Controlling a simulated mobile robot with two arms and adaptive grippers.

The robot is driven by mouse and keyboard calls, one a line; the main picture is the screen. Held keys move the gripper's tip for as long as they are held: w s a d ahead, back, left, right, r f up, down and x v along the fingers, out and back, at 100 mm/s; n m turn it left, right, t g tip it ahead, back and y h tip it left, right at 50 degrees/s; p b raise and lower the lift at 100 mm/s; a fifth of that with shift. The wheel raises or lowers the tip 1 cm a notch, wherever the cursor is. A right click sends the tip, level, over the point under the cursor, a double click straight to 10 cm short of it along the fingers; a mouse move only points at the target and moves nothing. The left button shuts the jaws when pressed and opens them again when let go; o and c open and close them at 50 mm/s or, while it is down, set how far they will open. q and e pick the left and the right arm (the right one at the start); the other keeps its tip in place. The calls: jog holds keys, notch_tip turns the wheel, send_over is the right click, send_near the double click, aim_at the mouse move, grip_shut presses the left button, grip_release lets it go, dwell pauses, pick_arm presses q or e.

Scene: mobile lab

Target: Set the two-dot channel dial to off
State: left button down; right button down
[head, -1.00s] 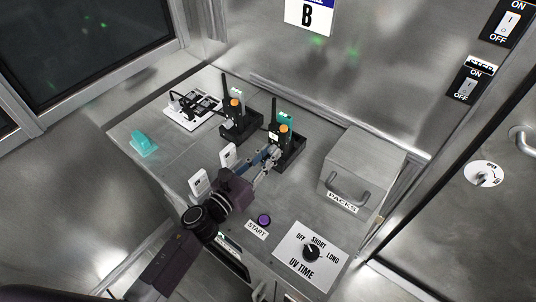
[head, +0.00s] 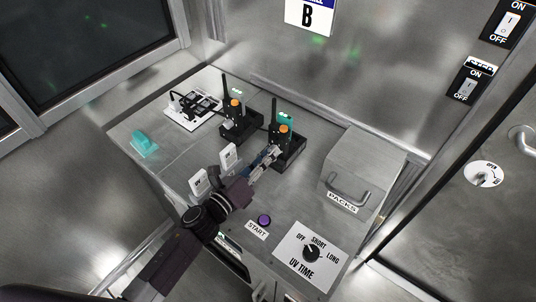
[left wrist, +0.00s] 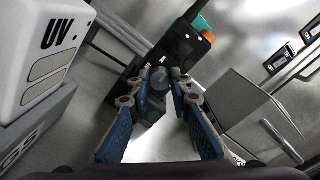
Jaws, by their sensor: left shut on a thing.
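Two black handheld radios with antennas, orange knobs and teal parts stand in black holders on the metal bench: the left radio (head: 236,112) and the right radio (head: 283,134). My left gripper (head: 272,153) reaches to the front of the right unit. In the left wrist view, its fingers (left wrist: 168,82) are shut on a dark grey round dial (left wrist: 164,76) on that unit's front. The fingers hide much of the dial. My right gripper is not in view.
A metal box with a handle (head: 345,190) stands right of the gripper. A purple start button (head: 264,220) and a UV time dial (head: 311,252) lie nearer. White labelled blocks (head: 228,157) stand left of the arm. A teal object (head: 144,143) sits at the far left.

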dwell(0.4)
pick_arm(q)
jog(key=c, duration=1.7)
grip_release()
jog(key=shift+c, duration=0.2)
jog(key=shift+s+a, duration=0.1)
jog(key=shift+s+a+f, duration=0.1)
jog(key=shift+s+a, duration=0.05)
jog(key=shift+s, duration=0.1)
jog(key=v, duration=0.6)
jog(key=shift+s+a, duration=0.2)
jog(key=shift+s, duration=0.1)
jog(key=shift+s+a+r, duration=0.15)
jog(key=shift+s+r, duration=0.05)
jog(key=shift+c, duration=0.7)
